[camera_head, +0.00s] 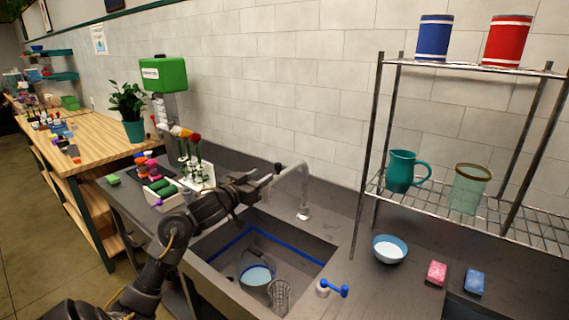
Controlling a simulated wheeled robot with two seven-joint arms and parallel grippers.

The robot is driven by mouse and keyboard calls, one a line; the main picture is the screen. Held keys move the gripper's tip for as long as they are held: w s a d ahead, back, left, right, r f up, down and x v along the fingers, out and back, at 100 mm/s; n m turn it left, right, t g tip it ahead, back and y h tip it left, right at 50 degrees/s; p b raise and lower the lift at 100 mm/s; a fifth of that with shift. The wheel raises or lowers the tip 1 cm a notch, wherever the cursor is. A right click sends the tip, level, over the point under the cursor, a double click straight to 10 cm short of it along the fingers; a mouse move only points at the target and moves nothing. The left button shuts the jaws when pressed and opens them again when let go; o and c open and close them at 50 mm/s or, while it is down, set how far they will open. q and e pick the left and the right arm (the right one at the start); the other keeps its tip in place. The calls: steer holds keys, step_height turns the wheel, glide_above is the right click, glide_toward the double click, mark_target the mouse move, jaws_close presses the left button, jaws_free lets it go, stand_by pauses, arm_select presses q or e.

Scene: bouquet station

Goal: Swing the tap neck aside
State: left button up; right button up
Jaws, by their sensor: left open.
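The grey tap neck (304,184) rises from its base at the back edge of the sink (325,259) and arches over to the left. My left gripper (272,175) is open at the left end of the neck, near the spout tip. I cannot tell whether its fingers touch the neck or sit around it, as the spout end is partly hidden there. My right gripper is not in view.
A blue-rimmed bowl (257,274) and a wire basket (279,296) are in the sink. A white rack with flowers (196,172) stands left of the sink. A metal shelf (480,207), a bowl (389,249) and two sponges (436,272) are at the right.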

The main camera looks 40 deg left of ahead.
mark_target(277, 164)
arm_select(q)
steer(key=w, duration=0.2)
steer(key=w+p, duration=0.1)
steer(key=shift+w+a+r, duration=0.1)
steer(key=shift+a+r, duration=0.1)
steer(key=shift+r, duration=0.05)
steer(key=w, duration=0.2)
steer(key=w+p, duration=0.1)
steer(key=w, duration=0.2)
steer(key=shift+w+a, duration=0.2)
steer(key=shift+w, duration=0.1)
steer(key=shift+w+f+p, duration=0.15)
steer(key=shift+w+p, duration=0.2)
steer(key=shift+w, duration=0.3)
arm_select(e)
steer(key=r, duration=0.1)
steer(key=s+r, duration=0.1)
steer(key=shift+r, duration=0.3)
arm_select(q)
steer(key=shift+c, duration=0.4)
jaws_close()
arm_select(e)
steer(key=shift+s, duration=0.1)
